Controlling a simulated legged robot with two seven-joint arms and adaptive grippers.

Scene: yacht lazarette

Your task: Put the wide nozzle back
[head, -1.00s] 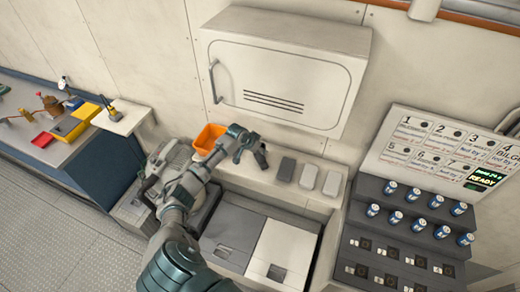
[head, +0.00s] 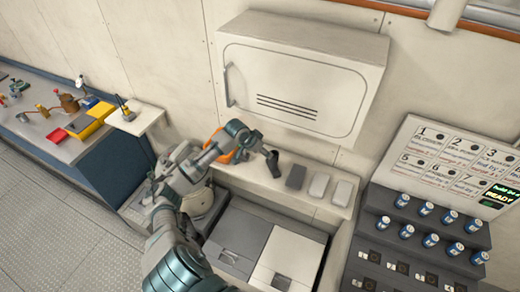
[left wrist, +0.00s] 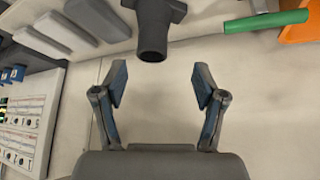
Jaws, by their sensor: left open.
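A dark grey tube with a wider flanged part (left wrist: 153,28), which looks like the wide nozzle, is on the ledge at the top of the left wrist view. In the head view a dark shape (head: 273,164), apparently the same piece, is left of the grey blocks. My left gripper (left wrist: 160,78) is open and empty, its fingers apart and short of the tube. In the head view my left gripper (head: 257,143) is over the ledge by the wall, and its fingertips are hard to make out. My right gripper is not in view.
Three blocks stand on the ledge, the nearest being a darker grey block (head: 296,177). A wall cabinet (head: 300,75) is above. A stepped rack (head: 410,240) with bottles stands right.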

